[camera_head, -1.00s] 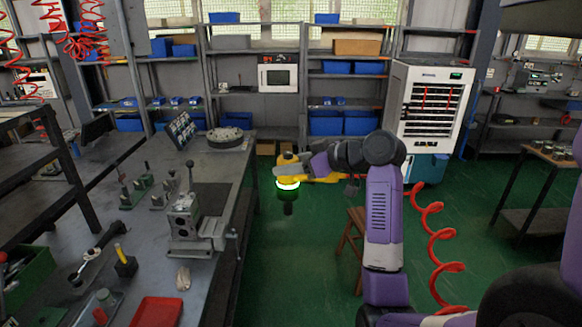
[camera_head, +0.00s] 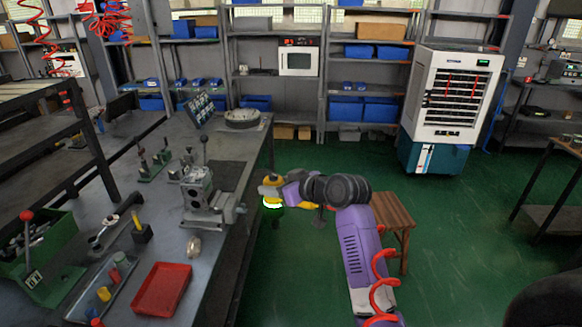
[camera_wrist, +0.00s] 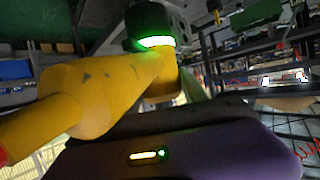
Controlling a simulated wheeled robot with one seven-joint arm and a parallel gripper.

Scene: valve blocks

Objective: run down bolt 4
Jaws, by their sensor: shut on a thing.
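My gripper (camera_head: 287,191) is shut on a yellow power tool (camera_head: 271,190) with a bright glowing ring and a dark lower end. It holds the tool in the air just right of the bench edge. In the wrist view the tool's chipped yellow body (camera_wrist: 95,90) and its green-lit ring fill the upper left. The grey metal valve block (camera_head: 197,187) sits in a fixture on the bench, left of my gripper and apart from it. Bolt 4 cannot be made out; single bolts on the block are too small to tell.
The bench (camera_head: 228,262) carries a red tray (camera_head: 162,290), a green bin (camera_head: 40,255), a black-and-yellow tool (camera_head: 141,229) and a round metal part (camera_head: 242,118). A wooden stool (camera_head: 393,215) stands right of my arm. Green floor beyond is open.

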